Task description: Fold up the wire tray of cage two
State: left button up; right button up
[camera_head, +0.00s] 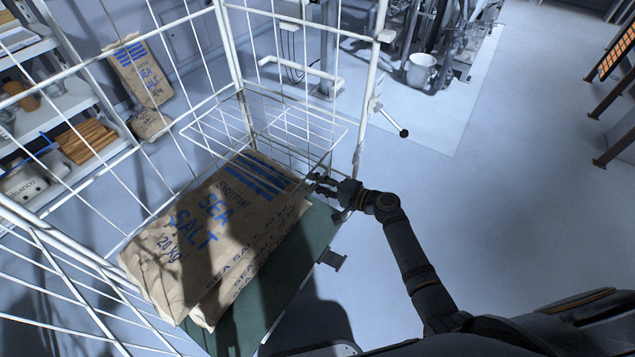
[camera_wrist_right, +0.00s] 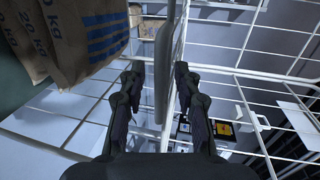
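The white wire tray (camera_head: 222,128) sticks out level inside the white wire cage (camera_head: 232,55), at its far end above the salt sacks. My right gripper (camera_head: 318,183) is at the cage's right side, just below the tray's near right corner and beside the sacks. In the right wrist view its fingers (camera_wrist_right: 157,72) stand apart, with a pale upright bar (camera_wrist_right: 163,85) showing between them; I cannot tell whether they touch it. White wires show on both sides there, but which belong to the tray is unclear. My left gripper is not in view.
Brown sea salt sacks (camera_head: 215,225) lie on a green panel (camera_head: 275,290) in the cage. A black-knobbed lever (camera_head: 392,122) juts from the right post. Shelves (camera_head: 65,105) and another sack (camera_head: 140,72) stand left. The floor at right (camera_head: 500,190) is clear.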

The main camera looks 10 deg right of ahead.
grip_shut()
dwell(0.3)
